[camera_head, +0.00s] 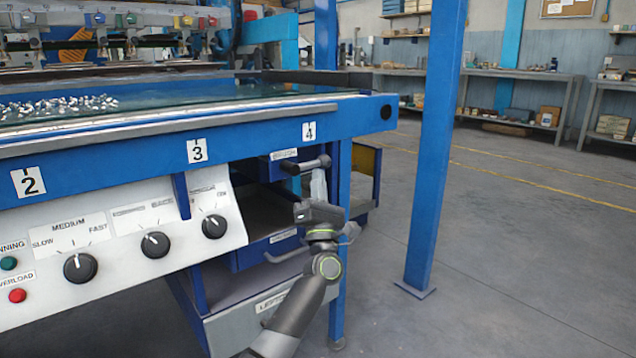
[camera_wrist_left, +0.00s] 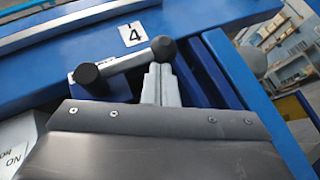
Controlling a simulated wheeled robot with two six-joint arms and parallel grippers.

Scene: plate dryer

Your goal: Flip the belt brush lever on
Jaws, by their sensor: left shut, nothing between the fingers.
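The brush lever (camera_head: 305,165) is a grey bar with dark round ends, under the number 4 label and beside a small plate reading BRUSH (camera_head: 283,154). In the left wrist view the lever (camera_wrist_left: 125,62) runs from a dark knob at lower left to another at upper right. My left gripper (camera_head: 318,180) is just below the lever's right end, fingers pointing up. In the left wrist view its shut fingers (camera_wrist_left: 160,84) reach up close to the right knob; I cannot tell whether they touch it. They hold nothing. My right gripper is not in view.
A blue machine frame (camera_head: 350,112) runs above the lever. The white control panel (camera_head: 120,235) with black knobs is at left. Drawers with handles sit below. A blue post (camera_head: 435,150) stands at right, with open floor around it.

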